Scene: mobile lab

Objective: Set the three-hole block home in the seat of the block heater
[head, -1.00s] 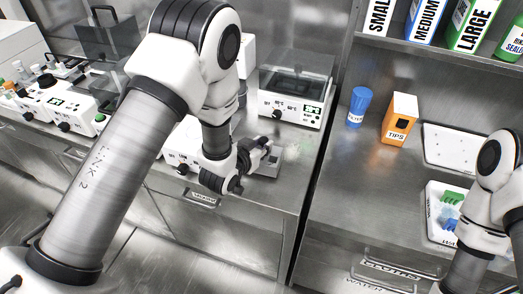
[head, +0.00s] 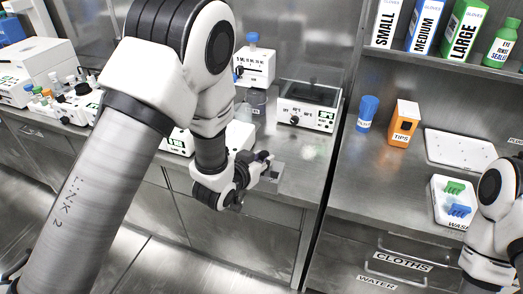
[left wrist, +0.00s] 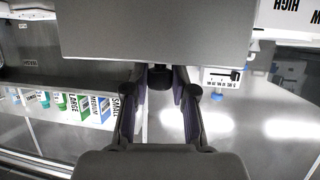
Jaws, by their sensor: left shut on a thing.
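My left gripper (head: 262,164) is shut on a grey metal block (head: 270,177) over the bench's front edge. In the left wrist view the block (left wrist: 157,30) fills the top middle and hides the fingertips of the left gripper (left wrist: 160,78). Its holes cannot be made out. Another white unit with a green display (head: 178,142) is partly hidden behind my left arm. My right gripper is out of view.
To the right are a blue bottle (head: 367,112), an orange tips box (head: 404,123) and a white tray (head: 452,203). Bare bench lies right of the block.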

